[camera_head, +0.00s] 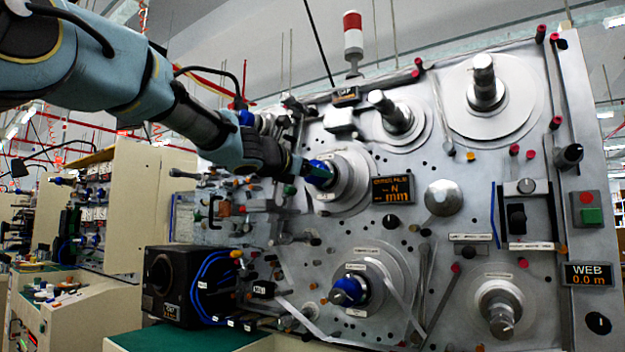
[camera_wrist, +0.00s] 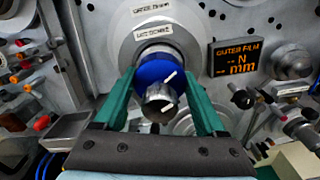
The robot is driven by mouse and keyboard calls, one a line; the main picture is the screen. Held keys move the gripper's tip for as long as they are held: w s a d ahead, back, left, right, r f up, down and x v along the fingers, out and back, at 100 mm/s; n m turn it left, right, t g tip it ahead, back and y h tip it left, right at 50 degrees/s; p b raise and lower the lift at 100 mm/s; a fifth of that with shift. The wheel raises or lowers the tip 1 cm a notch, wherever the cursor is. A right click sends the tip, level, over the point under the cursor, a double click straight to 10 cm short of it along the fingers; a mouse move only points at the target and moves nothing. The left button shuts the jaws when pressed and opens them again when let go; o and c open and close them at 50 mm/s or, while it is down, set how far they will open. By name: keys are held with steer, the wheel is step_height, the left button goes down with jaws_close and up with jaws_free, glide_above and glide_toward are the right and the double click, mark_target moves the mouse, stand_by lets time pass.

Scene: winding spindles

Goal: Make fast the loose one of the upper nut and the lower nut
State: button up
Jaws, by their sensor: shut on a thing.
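The upper nut (camera_head: 319,174) is blue and sits on the upper left spindle of the steel panel. In the wrist view the blue nut (camera_wrist: 152,72) lies between the green fingers of my gripper (camera_wrist: 160,78), which is shut on it. A white mark shows on the nut and another on the grey spindle end (camera_wrist: 158,101) in front of it. In the head view my gripper (camera_head: 307,170) reaches the nut from the left. The lower nut (camera_head: 348,291), also blue with a pale mark, is on the spindle below, clear of my gripper. Looseness cannot be told by eye.
A display (camera_head: 392,189) reading N and mm is right of the upper nut. A black box (camera_head: 172,288) with blue cables stands lower left. Levers and knobs crowd the panel left of the spindles. Other spindles (camera_head: 484,90) stand out on the right.

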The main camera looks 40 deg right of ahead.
steer(key=m+b, duration=0.4)
steer(key=m, duration=0.2)
steer(key=shift+f, duration=0.2)
steer(key=m+b, duration=0.2)
steer(key=m, duration=0.2)
steer(key=shift+m, duration=0.3)
steer(key=shift+r+m+b, duration=0.1)
steer(key=shift+m+b, duration=0.6)
steer(key=shift+m, duration=0.4)
steer(key=o, duration=1.3)
steer(key=shift+a, duration=0.1)
steer(key=shift+b+v, duration=2.55)
steer(key=shift+v, duration=2.8)
